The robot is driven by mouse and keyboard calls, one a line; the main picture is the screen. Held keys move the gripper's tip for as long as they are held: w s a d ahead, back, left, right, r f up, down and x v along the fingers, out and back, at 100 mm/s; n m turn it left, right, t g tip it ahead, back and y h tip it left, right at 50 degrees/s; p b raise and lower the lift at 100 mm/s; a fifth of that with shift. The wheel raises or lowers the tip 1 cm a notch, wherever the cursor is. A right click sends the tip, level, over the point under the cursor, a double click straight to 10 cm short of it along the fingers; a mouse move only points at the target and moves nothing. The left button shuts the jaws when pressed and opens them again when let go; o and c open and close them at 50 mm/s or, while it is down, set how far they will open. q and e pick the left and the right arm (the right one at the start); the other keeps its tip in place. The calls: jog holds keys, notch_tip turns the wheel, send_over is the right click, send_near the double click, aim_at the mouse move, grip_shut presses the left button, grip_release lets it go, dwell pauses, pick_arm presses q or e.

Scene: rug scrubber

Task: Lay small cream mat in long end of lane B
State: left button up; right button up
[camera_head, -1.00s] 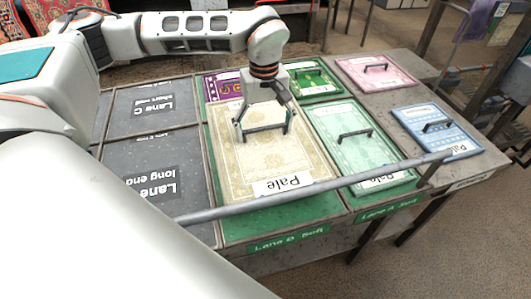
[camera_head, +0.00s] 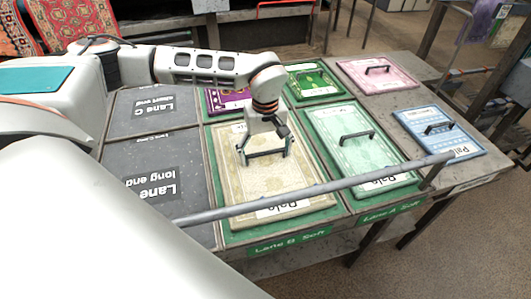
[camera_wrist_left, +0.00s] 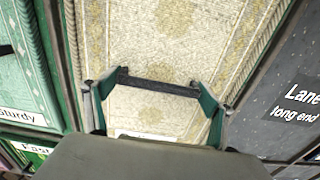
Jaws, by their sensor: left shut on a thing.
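The cream mat (camera_head: 290,187) has a patterned face, a dark handle and a white "Pale" label. It lies over the green floor of lane B's long end (camera_head: 232,240), with green showing along its sides and front edge. Whether it rests fully flat I cannot tell. My left gripper (camera_head: 265,155) is shut on the handle from above. In the left wrist view, the handle (camera_wrist_left: 160,83) spans between the fingers of the left gripper (camera_wrist_left: 155,95), with the cream mat (camera_wrist_left: 170,45) below. My right gripper is not in view.
A purple mat (camera_head: 228,100) lies in the compartment behind. To the right are a mint mat (camera_head: 365,160), a dark green mat (camera_head: 315,82), a pink mat (camera_head: 372,76) and a blue mat (camera_head: 430,124). A grey rail (camera_head: 330,187) crosses the front. Lane C (camera_head: 140,165) at left is bare.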

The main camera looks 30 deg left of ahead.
aim_at(265, 152)
pick_arm(q)
jog(key=shift+f, duration=0.15)
jog(key=o, duration=1.6)
notch_tip(265, 152, up, 12)
jog(key=shift+r+p, duration=0.15)
jog(key=shift+p, duration=0.25)
